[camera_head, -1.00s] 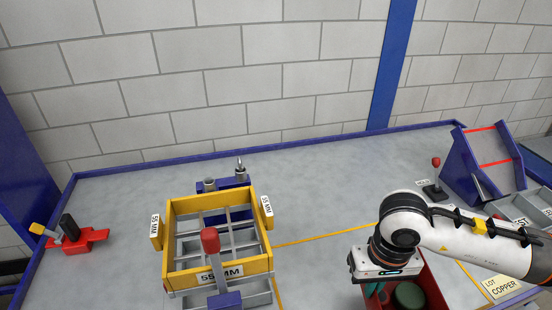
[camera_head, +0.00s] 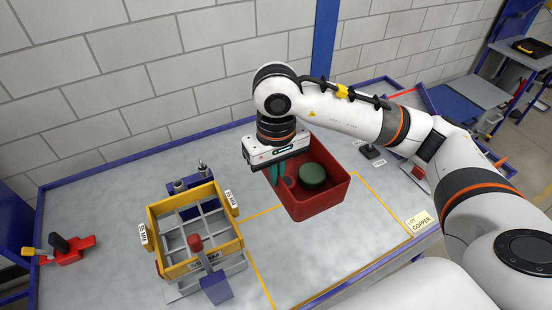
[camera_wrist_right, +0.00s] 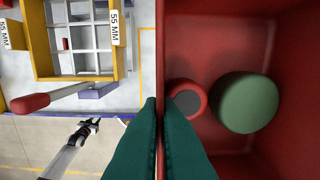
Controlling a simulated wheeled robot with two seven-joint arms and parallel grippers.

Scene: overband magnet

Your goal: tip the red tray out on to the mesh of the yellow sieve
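The red tray (camera_head: 325,200) is right of the yellow sieve (camera_head: 178,268) in the head view, upright and seemingly raised above the table. My right gripper (camera_head: 277,180) is shut on its left wall; the wrist view shows the teal fingers (camera_wrist_right: 160,125) pinching the wall (camera_wrist_right: 159,60). Inside lie a green round piece (camera_head: 312,176) and a smaller red round piece with a grey top (camera_wrist_right: 187,100).
A red-knobbed lever (camera_head: 195,243) stands at the sieve's front. A blue fixture (camera_head: 190,183) is behind the sieve. A red clamp-like device (camera_head: 70,250) is at far left. Yellow lines and a "LOT COPPER" card (camera_head: 419,221) mark the right side. Table between sieve and tray is clear.

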